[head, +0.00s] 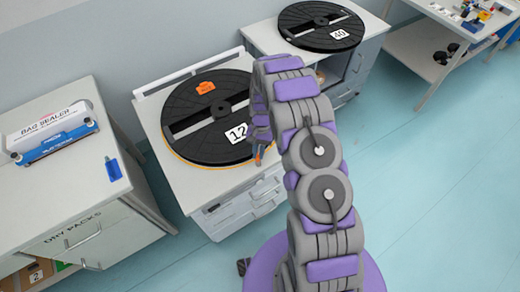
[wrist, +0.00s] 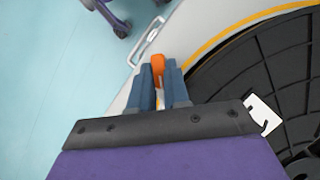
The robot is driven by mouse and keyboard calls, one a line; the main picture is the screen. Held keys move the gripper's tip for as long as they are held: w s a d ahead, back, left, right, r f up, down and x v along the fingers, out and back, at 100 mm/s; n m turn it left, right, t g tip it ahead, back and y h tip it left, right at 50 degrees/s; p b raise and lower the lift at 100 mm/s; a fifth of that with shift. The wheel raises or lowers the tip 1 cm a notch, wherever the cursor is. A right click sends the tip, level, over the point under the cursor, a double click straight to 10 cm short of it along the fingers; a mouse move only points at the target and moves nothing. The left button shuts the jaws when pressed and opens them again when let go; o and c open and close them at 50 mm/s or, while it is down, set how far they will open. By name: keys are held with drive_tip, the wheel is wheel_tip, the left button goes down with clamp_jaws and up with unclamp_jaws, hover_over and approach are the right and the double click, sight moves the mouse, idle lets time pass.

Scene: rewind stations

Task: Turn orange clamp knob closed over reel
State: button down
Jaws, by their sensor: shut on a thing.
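A black reel (head: 190,130) with a white label reading 12 lies flat on the middle station. It also shows at the right of the wrist view (wrist: 255,75). In the wrist view my gripper (wrist: 161,72) is shut on the orange clamp knob (wrist: 157,66), which sits between its two blue-grey fingers beside the reel's edge. In the head view my gripper (head: 262,150) is at the reel's front right edge, with a bit of orange at its tip. My arm hides part of the reel's right side there.
An orange tag (head: 205,87) lies on the reel's far part. A second station with a reel labelled 40 (head: 320,25) stands behind. A bag sealer (head: 55,135) sits on the left cabinet. A bench with small parts (head: 460,15) is at the far right. The floor at right is clear.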

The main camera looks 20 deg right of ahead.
drive_tip(key=n, duration=0.1)
drive_tip(key=n+h+p, duration=0.1)
drive_tip(key=n, duration=0.1)
drive_tip(key=n+h+p, duration=0.1)
drive_tip(key=n, duration=0.1)
drive_tip(key=shift+s+a+g, duration=0.3)
drive_tip(key=shift+a+g, duration=0.05)
drive_tip(key=shift+g, duration=0.05)
drive_tip(key=shift+f+n+h+p, duration=0.1)
drive_tip(key=shift+n+h+p, duration=0.45)
drive_tip(key=shift+n, duration=1.15)
drive_tip(key=shift+s, duration=0.1)
drive_tip(key=c, duration=1.3)
unclamp_jaws()
drive_tip(key=shift+o, duration=1)
drive_tip(key=shift+w, duration=0.2)
drive_tip(key=p+v, duration=0.1)
drive_tip(key=v, duration=1.6)
drive_tip(key=shift+s+r, duration=0.2)
drive_tip(key=shift+r, duration=0.1)
